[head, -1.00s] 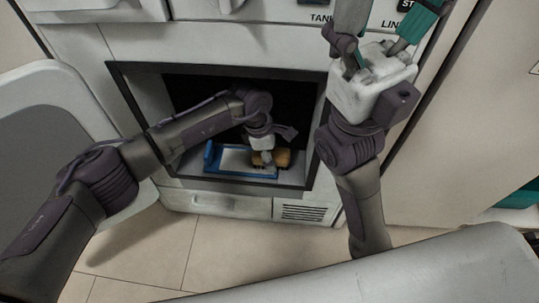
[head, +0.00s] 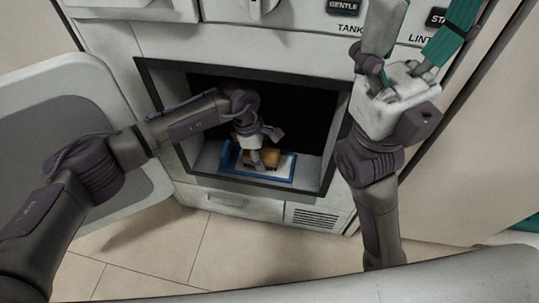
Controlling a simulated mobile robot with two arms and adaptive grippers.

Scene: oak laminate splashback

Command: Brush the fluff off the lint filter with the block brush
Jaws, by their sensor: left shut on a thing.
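The lint filter (head: 281,178), a blue frame with a pale panel, lies flat on the floor of the open machine compartment. The block brush (head: 270,157), with a tan wooden block, is over the middle of the filter. My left gripper (head: 257,158) reaches in from the left and is shut on the brush. The brush and gripper hide part of the panel, and I cannot make out the fluff or whether the bristles touch. My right gripper (head: 418,45) is raised outside, right of the opening, with its fingers spread apart and nothing seen between them.
A round-cornered open door (head: 100,115) stands at the left. A vent (head: 312,218) is below the opening. Labelled controls and a knob (head: 262,8) are above. Tiled floor (head: 235,255) lies in front.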

